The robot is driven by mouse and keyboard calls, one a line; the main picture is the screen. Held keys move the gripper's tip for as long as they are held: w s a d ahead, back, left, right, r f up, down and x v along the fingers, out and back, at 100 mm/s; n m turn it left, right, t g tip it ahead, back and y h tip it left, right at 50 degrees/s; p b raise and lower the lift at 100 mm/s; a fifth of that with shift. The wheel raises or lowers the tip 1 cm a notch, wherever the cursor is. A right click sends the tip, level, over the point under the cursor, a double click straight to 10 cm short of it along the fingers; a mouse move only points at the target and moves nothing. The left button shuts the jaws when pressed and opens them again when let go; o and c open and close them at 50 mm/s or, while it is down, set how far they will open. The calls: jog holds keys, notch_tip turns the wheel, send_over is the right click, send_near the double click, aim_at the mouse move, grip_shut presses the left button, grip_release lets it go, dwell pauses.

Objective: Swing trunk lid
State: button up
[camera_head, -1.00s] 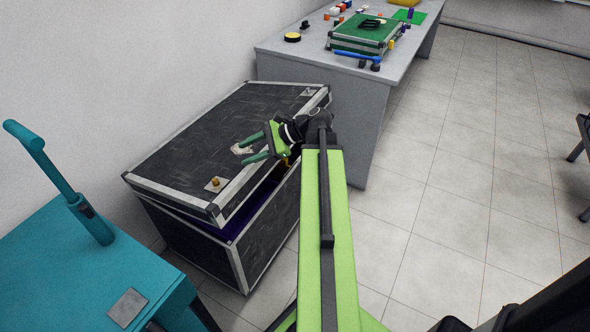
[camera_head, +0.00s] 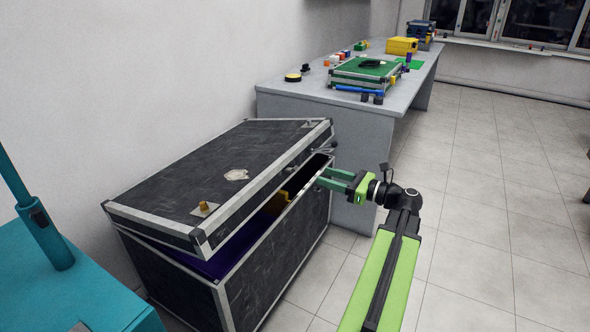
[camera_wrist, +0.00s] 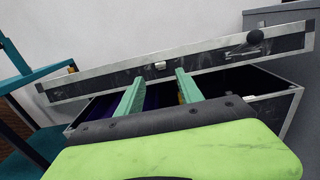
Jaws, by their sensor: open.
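The black trunk (camera_head: 275,272) with silver metal edges stands on the floor against the wall. Its lid (camera_head: 180,178) is raised a little, leaving a wedge-shaped gap along the front with a purple lining inside. My gripper (camera_head: 325,180) is open and empty at the right part of the gap, its green fingers pointing at the opening. In the wrist view both fingers (camera_wrist: 158,88) reach toward the gap, just below the lid's front edge (camera_wrist: 185,75). I cannot tell whether the fingertips touch the trunk.
A teal table (camera_head: 75,285) with an upright teal post (camera_head: 45,240) stands at the left. A grey desk (camera_head: 345,140) behind the trunk carries a green-topped case (camera_head: 365,72) and several small objects. The tiled floor at the right is clear.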

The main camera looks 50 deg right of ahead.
aim_at(296, 168)
jog(key=x, duration=1.2)
jog(key=shift+c, duration=0.4)
jog(key=shift+s, duration=0.1)
grip_shut()
dwell(0.3)
